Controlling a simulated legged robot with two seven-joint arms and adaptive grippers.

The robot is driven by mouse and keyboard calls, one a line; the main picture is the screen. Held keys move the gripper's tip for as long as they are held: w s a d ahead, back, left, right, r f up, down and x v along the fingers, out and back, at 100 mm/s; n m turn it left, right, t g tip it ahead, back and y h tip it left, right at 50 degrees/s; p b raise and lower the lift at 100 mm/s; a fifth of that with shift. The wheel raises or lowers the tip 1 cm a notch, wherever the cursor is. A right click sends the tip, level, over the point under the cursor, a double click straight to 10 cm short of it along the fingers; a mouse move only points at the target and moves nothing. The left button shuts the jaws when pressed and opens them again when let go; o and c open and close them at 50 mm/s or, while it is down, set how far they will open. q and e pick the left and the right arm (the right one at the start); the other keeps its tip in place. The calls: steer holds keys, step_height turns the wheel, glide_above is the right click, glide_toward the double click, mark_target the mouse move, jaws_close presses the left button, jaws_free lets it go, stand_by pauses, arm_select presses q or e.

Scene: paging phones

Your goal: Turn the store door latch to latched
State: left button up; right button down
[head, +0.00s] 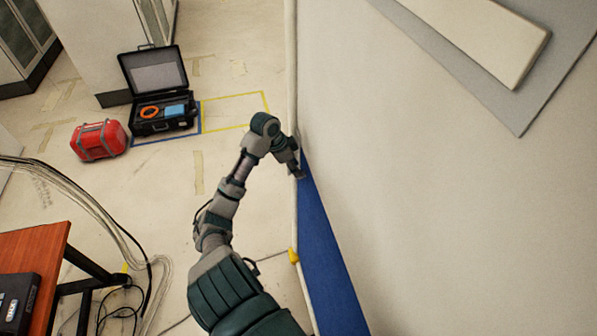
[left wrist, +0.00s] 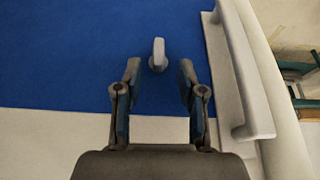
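The latch (left wrist: 157,54) is a small pale upright lever on a blue panel (left wrist: 60,50) in the left wrist view. My left gripper (left wrist: 159,82) is open, one finger on either side of the latch's lower end. I see a gap between each finger and the latch, so it is not gripped. In the head view my left gripper (head: 297,170) is at the top end of the blue strip (head: 330,255) on the white wall or door; the latch is not visible there. My right gripper is in neither view.
A long pale bar (left wrist: 236,70) stands right of the latch. A red bag (head: 98,141), an open black case (head: 160,112) and a yellow floor outline (head: 236,94) lie to the left. Cables (head: 100,205) run by a brown table (head: 30,255). The middle floor is clear.

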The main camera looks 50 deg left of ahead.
arm_select(q)
steer(key=v, duration=0.7)
steer(key=shift+a+r, duration=0.25)
steer(key=shift+r, duration=0.1)
